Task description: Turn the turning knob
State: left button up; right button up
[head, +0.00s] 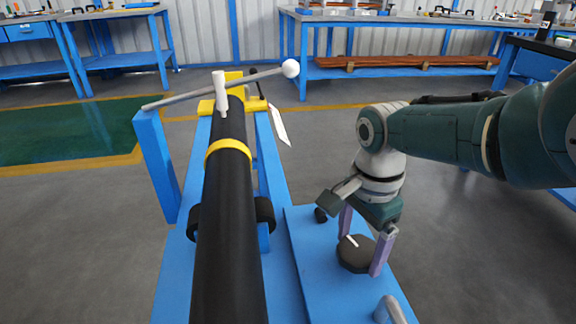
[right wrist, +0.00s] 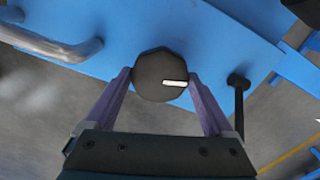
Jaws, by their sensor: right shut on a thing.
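The turning knob (head: 355,254) is a dark round knob with a white pointer mark, set on a blue panel (head: 310,262) at the lower right of the head view. It also shows in the right wrist view (right wrist: 158,75), where its white mark points to the right. My right gripper (head: 366,246) reaches down to it from above with purple fingers. In the right wrist view the fingers (right wrist: 162,85) stand on either side of the knob, shut on it. My left gripper is in neither view.
A grey handle (head: 392,308) stands on the panel near the knob. A small dark lever (right wrist: 238,90) is on the other side. A long black pipe (head: 228,210) with a yellow band lies to the left. Blue workbenches (head: 400,72) stand at the back.

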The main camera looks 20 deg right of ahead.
aim_at(360, 248)
jog(key=shift+m, duration=1.7)
jog(key=o, duration=1.1)
jog(key=shift+r, duration=0.1)
notch_tip(360, 248, up, 10)
jog(key=p, duration=1)
jog(key=shift+d, duration=0.1)
